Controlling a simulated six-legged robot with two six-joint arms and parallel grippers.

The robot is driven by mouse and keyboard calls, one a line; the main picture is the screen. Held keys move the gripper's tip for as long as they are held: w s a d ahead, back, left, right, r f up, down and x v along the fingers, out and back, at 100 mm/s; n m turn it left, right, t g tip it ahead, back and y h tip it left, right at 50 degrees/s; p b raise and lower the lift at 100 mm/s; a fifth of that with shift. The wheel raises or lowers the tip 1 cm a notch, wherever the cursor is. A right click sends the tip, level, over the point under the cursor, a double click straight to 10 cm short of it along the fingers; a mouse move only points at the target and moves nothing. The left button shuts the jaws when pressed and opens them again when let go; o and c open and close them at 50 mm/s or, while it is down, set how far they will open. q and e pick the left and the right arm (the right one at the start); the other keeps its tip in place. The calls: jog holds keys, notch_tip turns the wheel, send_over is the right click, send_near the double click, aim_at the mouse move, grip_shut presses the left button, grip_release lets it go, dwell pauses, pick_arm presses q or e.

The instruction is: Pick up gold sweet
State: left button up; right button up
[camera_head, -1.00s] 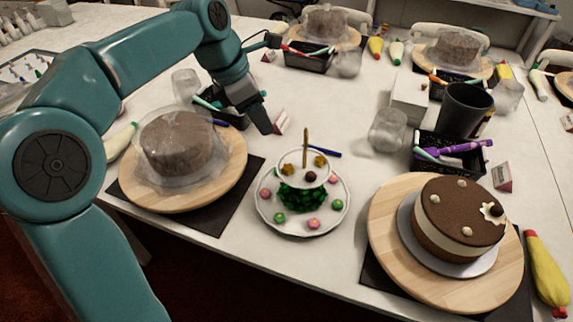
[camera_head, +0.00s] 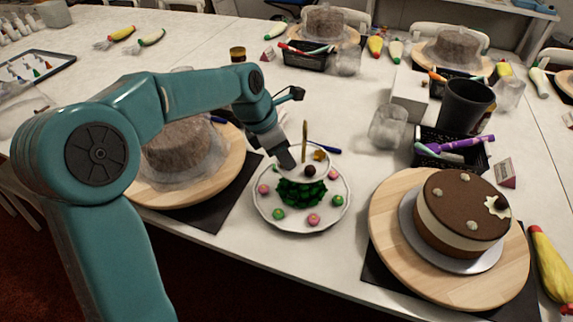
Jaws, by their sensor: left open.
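A gold sweet (camera_head: 319,156) sits on the small upper plate (camera_head: 296,178) of a two-tier stand, right of its gold post (camera_head: 305,140). A dark brown sweet (camera_head: 310,171) lies in front of it on the same plate. My left gripper (camera_head: 287,160) reaches in from the left and is open at the left edge of the upper plate, beside the post. It hides the left part of that plate, so I cannot see what lies there. My right gripper is not in view.
The lower plate (camera_head: 264,205) holds pink and green sweets around green leaves. A chocolate cake (camera_head: 455,215) on a wooden turntable (camera_head: 392,262) stands to the right. A wrapped cake (camera_head: 182,150) stands left, behind my arm. A clear glass (camera_head: 388,128) stands behind right.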

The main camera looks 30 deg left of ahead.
pick_arm(q)
jog(key=shift+x, duration=0.9)
jog(key=shift+r, duration=0.1)
grip_shut()
jog(key=shift+a, duration=0.1)
